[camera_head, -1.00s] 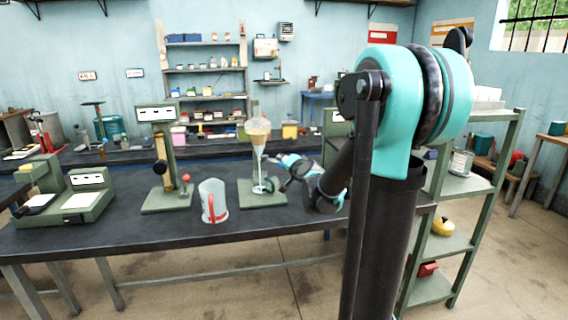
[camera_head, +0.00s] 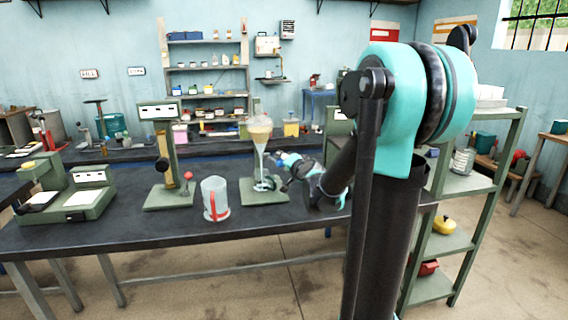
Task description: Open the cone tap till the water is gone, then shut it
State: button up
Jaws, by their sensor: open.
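The glass cone (camera_head: 259,137) stands upright on a green stand (camera_head: 265,197) on the dark bench. It holds a yellowish layer near its top and paler liquid in the narrowing part below. The tap region (camera_head: 264,183) is at the cone's lower end; small and partly unclear, so I cannot tell how the tap is turned. My gripper (camera_head: 279,171) is just right of the cone's lower part, open, pointing at it. I cannot tell whether it touches the tap. A clear jug with a red handle (camera_head: 215,199) stands to the left of the stand.
A green instrument with a post and red knob (camera_head: 167,170) stands left of the jug. A green scale-like device (camera_head: 84,195) is farther left. A green shelf rack (camera_head: 465,183) is on the right. The front of the dark bench (camera_head: 150,232) is clear.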

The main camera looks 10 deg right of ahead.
jog(key=v, duration=1.2)
jog(key=shift+f, duration=0.1)
jog(key=shift+c, duration=0.4)
